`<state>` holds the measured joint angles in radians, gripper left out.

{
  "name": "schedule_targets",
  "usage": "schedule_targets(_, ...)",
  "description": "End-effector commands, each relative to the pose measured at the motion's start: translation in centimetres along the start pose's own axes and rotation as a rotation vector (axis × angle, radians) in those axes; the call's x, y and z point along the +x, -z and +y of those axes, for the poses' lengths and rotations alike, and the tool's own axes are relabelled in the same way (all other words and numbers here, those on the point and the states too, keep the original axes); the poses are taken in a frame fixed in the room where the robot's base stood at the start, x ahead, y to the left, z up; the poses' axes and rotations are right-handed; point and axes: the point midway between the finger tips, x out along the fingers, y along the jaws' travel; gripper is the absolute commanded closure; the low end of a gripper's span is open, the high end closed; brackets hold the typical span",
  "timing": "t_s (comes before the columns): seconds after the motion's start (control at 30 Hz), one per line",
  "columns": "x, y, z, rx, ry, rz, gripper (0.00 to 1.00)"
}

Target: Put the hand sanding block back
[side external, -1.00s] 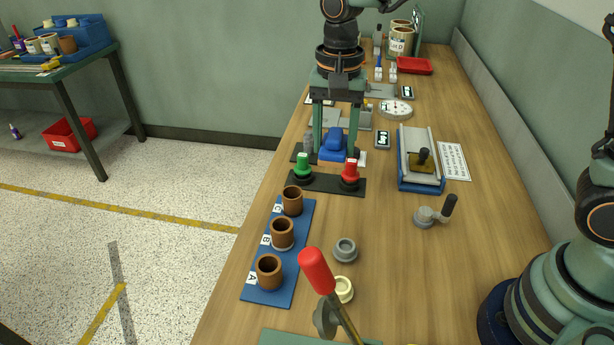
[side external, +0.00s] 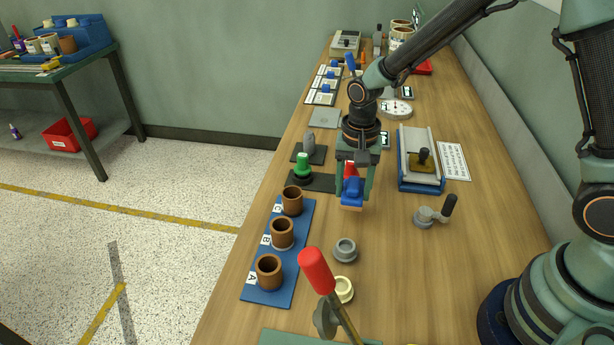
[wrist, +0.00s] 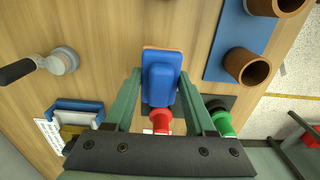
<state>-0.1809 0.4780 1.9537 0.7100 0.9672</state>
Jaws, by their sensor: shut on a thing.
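The hand sanding block (side external: 351,191), blue on top with a tan underside, is held between the fingers of my gripper (side external: 354,186). In the side view it hangs above the table, in front of the red-topped post (side external: 350,168), which it partly hides. The wrist view shows the block (wrist: 161,88) between the two green fingers, with the red post (wrist: 160,118) close to its near end. I cannot tell its exact height above the wood.
A blue board (side external: 265,291) with brown cups A, B and C lies front left. A green-topped post (side external: 303,165) stands beside the red one. A grey ring (side external: 345,249), a crank piece (side external: 428,217) and a blue-based fixture (side external: 420,185) lie nearby. A red-handled lever (side external: 316,270) rises in front.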

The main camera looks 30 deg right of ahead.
Motion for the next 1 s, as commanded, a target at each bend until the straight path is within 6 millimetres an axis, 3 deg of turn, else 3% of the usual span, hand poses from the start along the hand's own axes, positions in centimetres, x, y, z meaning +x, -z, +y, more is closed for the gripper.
schedule_targets(0.43, 4.6, 0.0, 0.0, 0.000, -0.001, -0.001, 1.00)
schedule_targets(0.87, 5.1, 0.0, 0.0, 0.000, 0.000, 0.000, 1.00)
schedule_targets(0.9, 5.1, 0.0, 0.0, 0.000, 0.000, 0.000, 0.33)
schedule_targets(0.97, 5.1, 0.0, 0.0, 0.000, 0.001, 0.000, 0.15)
schedule_targets(1.0, 5.1, 0.0, 0.0, 0.000, 0.001, 0.000, 0.15)
